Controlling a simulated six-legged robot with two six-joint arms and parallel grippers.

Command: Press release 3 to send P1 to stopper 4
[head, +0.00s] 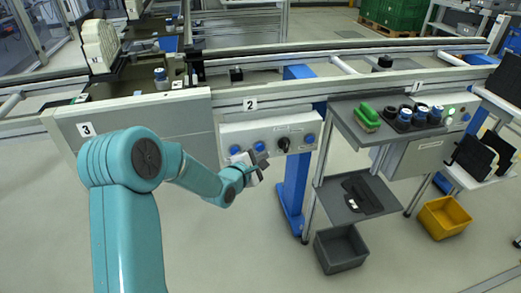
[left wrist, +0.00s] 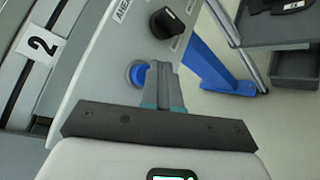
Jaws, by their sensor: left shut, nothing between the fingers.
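A grey control box (head: 268,132) hangs under the conveyor below the label 2 (head: 250,104). It carries blue buttons, among them one (head: 259,146) by my gripper and one (head: 309,138) at its right end, and a black knob (head: 283,143). My left gripper (head: 252,165) is shut and empty just in front of the box. In the left wrist view its fingertips (left wrist: 162,70) overlap the edge of a blue button (left wrist: 138,75); I cannot tell whether they touch it. The label 3 (head: 87,128) is on the left panel. I cannot make out which pallet is P1.
A grey shelf stand (head: 350,130) with a green-handled brush (head: 367,116) and dark cups stands to the right. A blue post (head: 293,195) is right of my gripper. A grey bin (head: 340,250) and a yellow bin (head: 443,217) are low. The floor in front is clear.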

